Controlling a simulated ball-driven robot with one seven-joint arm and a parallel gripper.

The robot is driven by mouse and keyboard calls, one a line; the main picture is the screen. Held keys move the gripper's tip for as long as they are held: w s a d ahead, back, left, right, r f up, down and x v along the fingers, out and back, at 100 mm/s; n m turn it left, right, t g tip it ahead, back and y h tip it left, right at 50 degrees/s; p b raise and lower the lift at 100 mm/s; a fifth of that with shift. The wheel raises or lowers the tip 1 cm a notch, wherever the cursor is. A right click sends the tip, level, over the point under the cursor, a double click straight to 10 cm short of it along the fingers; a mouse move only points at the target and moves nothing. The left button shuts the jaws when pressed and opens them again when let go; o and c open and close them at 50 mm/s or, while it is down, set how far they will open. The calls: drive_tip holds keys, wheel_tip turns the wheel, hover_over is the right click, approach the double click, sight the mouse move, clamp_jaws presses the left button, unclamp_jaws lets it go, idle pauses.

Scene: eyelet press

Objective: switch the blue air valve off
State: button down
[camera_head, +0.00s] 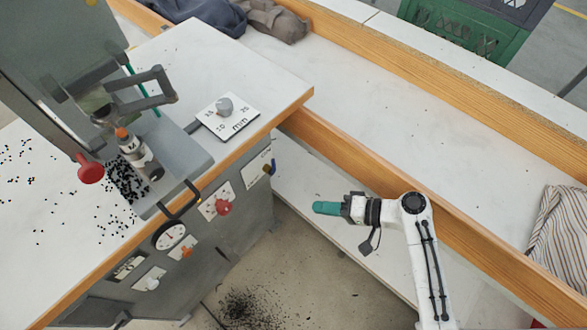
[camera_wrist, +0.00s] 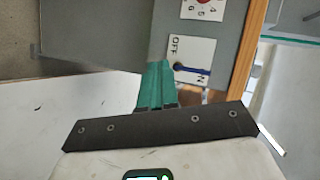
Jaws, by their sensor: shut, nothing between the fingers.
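The blue air valve (camera_head: 270,168) sits at the right end of the press cabinet's front panel, on a white plate. In the wrist view its blue lever (camera_wrist: 192,69) lies across the plate (camera_wrist: 188,50), which is marked OFF and, partly hidden, ON. The lever's free end points right, towards the ON side. My gripper (camera_head: 318,208) has teal fingers that are shut and empty, to the right of the panel in the head view. In the wrist view the fingertips (camera_wrist: 156,68) are just left of the lever; I cannot tell whether they touch it.
A red knob (camera_head: 223,207), a gauge (camera_head: 170,235) and an orange knob (camera_head: 186,252) are on the same panel. A wood-edged bench (camera_head: 400,190) runs behind my arm. Black eyelets litter the floor.

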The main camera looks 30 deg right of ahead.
sight(273, 167)
drive_tip(key=w+d+r+m+t+h, duration=0.1)
drive_tip(key=w+d+r+m+t, duration=0.1)
drive_tip(key=d+m+t, duration=0.3)
drive_tip(key=shift+w+d+r+t, duration=0.4)
drive_tip(key=shift+d+r, duration=0.1)
drive_tip(key=shift+r, duration=0.2)
drive_tip(key=s+a+p+x, duration=0.1)
drive_tip(key=a+p+x, duration=0.1)
drive_tip(key=x, duration=1.1)
drive_tip(key=shift+s+a, duration=0.2)
